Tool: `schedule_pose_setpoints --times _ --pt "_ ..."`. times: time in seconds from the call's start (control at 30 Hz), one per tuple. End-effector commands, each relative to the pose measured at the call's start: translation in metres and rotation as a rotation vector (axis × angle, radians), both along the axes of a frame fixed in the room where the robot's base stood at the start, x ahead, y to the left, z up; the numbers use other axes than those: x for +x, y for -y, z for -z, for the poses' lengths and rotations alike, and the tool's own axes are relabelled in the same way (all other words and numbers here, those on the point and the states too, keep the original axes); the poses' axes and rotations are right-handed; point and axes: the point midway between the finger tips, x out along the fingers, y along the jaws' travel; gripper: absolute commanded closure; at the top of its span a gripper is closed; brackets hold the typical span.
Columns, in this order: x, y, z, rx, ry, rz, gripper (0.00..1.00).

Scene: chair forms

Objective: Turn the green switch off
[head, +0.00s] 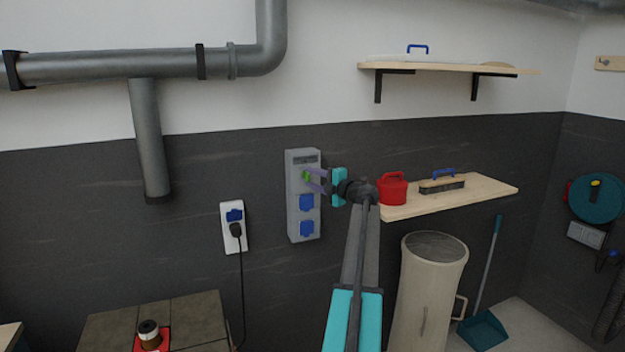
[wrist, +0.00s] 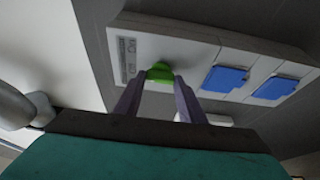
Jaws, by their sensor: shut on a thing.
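The green switch (head: 306,176) is on the upper part of a grey wall panel (head: 296,217), above two blue socket covers. My gripper (head: 310,180) reaches the panel from the right, with its purple-grey fingers at the switch. In the wrist view the green switch (wrist: 160,72) sits between the two fingertips (wrist: 160,82), and the gripper is shut on it. The panel (wrist: 203,60) shows dark markings beside the switch. They are too blurred to read, and the switch's exact position is hard to tell.
Blue covers (head: 307,203) lie just below the switch. A white wall socket (head: 233,228) with a black plug is to the left. A wooden shelf (head: 490,197) with a red can (head: 392,188) and a brush (head: 442,184) is to the right, above a beige bin (head: 428,290).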

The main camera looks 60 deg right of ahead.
Motion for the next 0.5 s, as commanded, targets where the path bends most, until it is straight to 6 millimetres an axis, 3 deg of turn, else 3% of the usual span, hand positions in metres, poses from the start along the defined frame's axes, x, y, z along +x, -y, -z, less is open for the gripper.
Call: schedule_pose_setpoints --times 0.37,0.4,0.5 --pt "-0.0002 0.0006 -0.0003 -0.007 -0.004 0.002 0.86" --pt "-0.0003 0.0007 -0.0003 -0.007 -0.004 0.002 0.59" --pt "-0.0002 0.0006 -0.0003 -0.006 -0.004 0.002 0.45"
